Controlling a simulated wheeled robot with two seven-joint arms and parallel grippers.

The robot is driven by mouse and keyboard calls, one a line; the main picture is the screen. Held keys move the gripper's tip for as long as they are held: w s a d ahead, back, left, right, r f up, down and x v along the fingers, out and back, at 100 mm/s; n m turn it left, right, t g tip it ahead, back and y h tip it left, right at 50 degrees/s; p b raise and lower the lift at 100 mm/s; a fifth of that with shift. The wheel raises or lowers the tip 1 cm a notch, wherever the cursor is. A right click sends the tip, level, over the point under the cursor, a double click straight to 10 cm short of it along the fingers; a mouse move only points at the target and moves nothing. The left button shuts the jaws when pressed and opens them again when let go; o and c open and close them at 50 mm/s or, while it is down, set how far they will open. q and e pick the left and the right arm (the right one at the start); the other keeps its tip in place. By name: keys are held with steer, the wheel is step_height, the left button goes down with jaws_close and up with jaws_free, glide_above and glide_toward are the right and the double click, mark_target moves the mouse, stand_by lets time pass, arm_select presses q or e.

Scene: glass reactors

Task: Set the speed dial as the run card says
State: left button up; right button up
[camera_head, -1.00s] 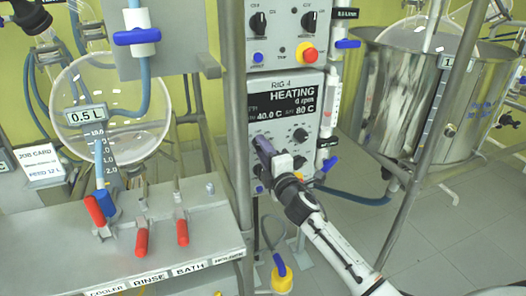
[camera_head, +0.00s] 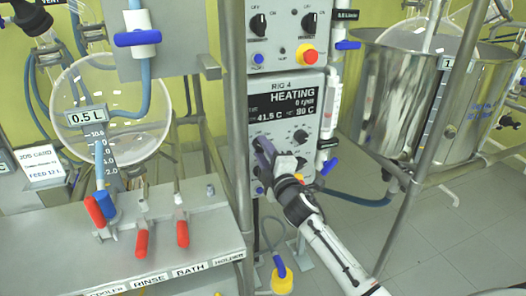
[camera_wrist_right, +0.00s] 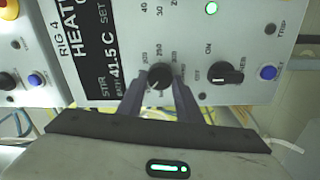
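My right gripper (camera_wrist_right: 160,98) is at the RIG 4 panel (camera_head: 310,131), fingers either side of a small black dial (camera_wrist_right: 159,76) with a numbered scale. The fingers look a little apart from the dial; contact is unclear. In the head view this right gripper (camera_head: 262,150) covers the dial. The panel's screen (camera_head: 287,105) reads HEATING, 0 rpm, 41.5 C, set 80 C. A white card (camera_head: 40,164) at the far left appears to read JOB CARD and FEED 12 L; other lines are too small to read. My left gripper is not in view.
Right of the gripped dial in the wrist view are an ON/OFF switch (camera_wrist_right: 226,73) and a blue button (camera_wrist_right: 267,72). A red-and-yellow stop button (camera_head: 308,56) sits above the screen. A metal post (camera_head: 237,130) stands left of the panel; a steel vessel (camera_head: 400,100) stands right.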

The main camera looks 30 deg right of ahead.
steer(key=o, duration=0.4)
steer(key=shift+s, duration=0.1)
steer(key=v, duration=1)
steer(key=shift+s+a, duration=0.1)
steer(key=shift+a, duration=0.05)
